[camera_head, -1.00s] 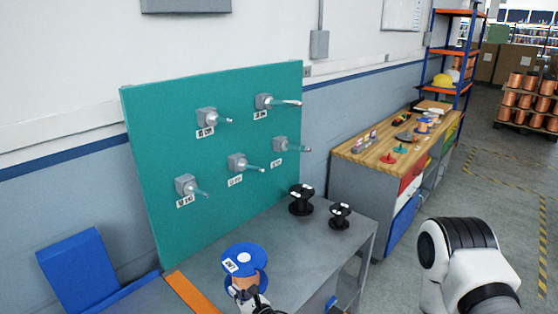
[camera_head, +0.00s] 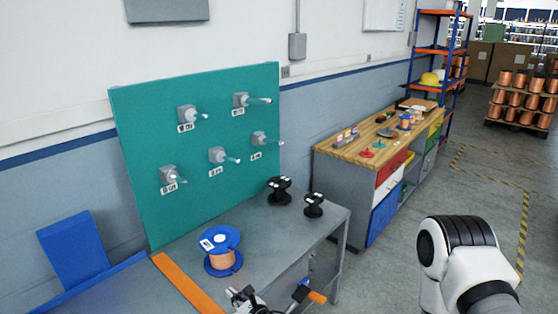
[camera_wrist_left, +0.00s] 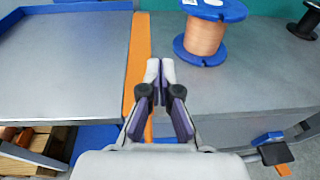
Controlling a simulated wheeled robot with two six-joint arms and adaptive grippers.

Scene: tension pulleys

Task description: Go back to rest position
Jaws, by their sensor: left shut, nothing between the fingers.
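My left gripper (camera_head: 243,296) shows at the bottom edge of the head view, at the near side of the grey table. In the left wrist view its two fingers (camera_wrist_left: 160,72) are together with nothing between them. A blue spool with copper wire (camera_head: 222,258) stands upright on the table, beyond the gripper and apart from it. The spool also shows in the left wrist view (camera_wrist_left: 205,38), ahead and to the right of the fingertips. A white arm link of mine is at the lower right of the head view; my right gripper is out of view.
The grey table (camera_head: 268,240) also bears two black spools (camera_head: 280,191), (camera_head: 314,205). An orange strip (camera_head: 187,284) runs along its left. A teal board (camera_head: 220,110) with several pegs stands behind. A wooden-topped workbench (camera_head: 345,151) is farther right, with open floor before it.

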